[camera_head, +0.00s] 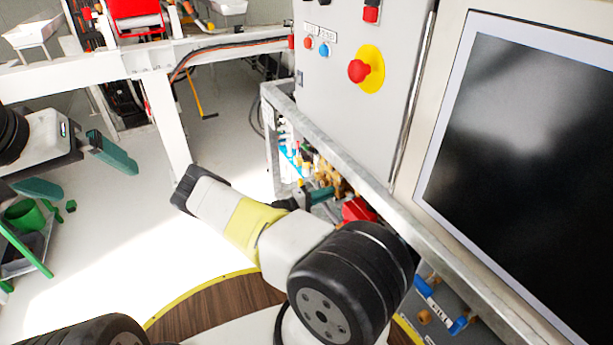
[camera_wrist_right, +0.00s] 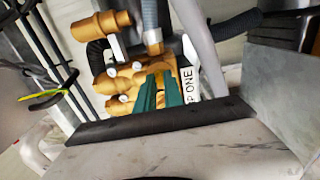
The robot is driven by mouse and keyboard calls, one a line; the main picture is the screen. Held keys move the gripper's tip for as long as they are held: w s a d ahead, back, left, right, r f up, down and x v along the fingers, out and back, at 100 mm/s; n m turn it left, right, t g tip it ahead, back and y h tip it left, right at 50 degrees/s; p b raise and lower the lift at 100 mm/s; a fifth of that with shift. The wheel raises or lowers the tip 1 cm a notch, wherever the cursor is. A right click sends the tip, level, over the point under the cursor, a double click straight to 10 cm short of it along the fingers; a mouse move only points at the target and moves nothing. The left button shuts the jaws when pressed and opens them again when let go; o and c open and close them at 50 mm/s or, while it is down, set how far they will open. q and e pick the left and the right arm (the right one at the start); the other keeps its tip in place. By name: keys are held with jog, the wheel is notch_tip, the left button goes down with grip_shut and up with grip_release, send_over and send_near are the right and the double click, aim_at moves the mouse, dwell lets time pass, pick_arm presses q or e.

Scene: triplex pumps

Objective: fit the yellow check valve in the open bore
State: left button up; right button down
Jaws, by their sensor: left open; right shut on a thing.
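My right gripper (camera_wrist_right: 159,92) has its teal fingers close together at the brass pump (camera_wrist_right: 112,82). A small yellow piece (camera_wrist_right: 159,78) shows between the fingertips; it looks like the yellow check valve, mostly hidden by the fingers. The pump has several white round caps on its face. I cannot make out the open bore; the fingers may cover it. In the head view the right gripper (camera_head: 318,195) reaches under the cabinet's frame to the brass parts (camera_head: 337,182). My left gripper (camera_head: 75,170) is open and empty at the far left.
A metal rail (camera_head: 340,165) runs just above my right gripper, under the grey control panel (camera_head: 350,60) and dark screen (camera_head: 525,110). In the wrist view a grey hose (camera_wrist_right: 150,22) and a "P ONE" label (camera_wrist_right: 189,86) are beside the pump.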

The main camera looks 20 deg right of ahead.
dwell(0.4)
jog(key=c, duration=1.4)
grip_release()
jog(key=a, duration=0.8)
jog(key=s+a+r+m+g+y, duration=0.1)
jog(key=s+a+r+y, duration=0.35)
jog(key=r, duration=0.55)
jog(key=s+a+r+m+g+y, duration=0.1)
jog(key=s+a+r+y, duration=0.2)
jog(key=r+y, duration=0.5)
jog(key=s+a+r+m+y, duration=0.2)
jog(key=s+a+r+y, duration=0.1)
jog(key=r, duration=0.8)
jog(key=s+a+r+n+t+y, duration=0.1)
jog(key=s+a+r+t, duration=0.1)
jog(key=s+r, duration=0.3)
jog(key=s+a+r+n+t+y, duration=0.1)
jog(key=s+a+r+t+y, duration=0.1)
jog(key=s+r, duration=0.3)
jog(key=s+a+r+n+t+y, duration=0.1)
jog(key=s+a+r+t, duration=0.1)
jog(key=s+r, duration=0.3)
jog(key=shift+s+a+r+n+t+y, duration=0.3)
jog(key=shift+a+r+y, duration=0.1)
jog(key=shift+r, duration=0.25)
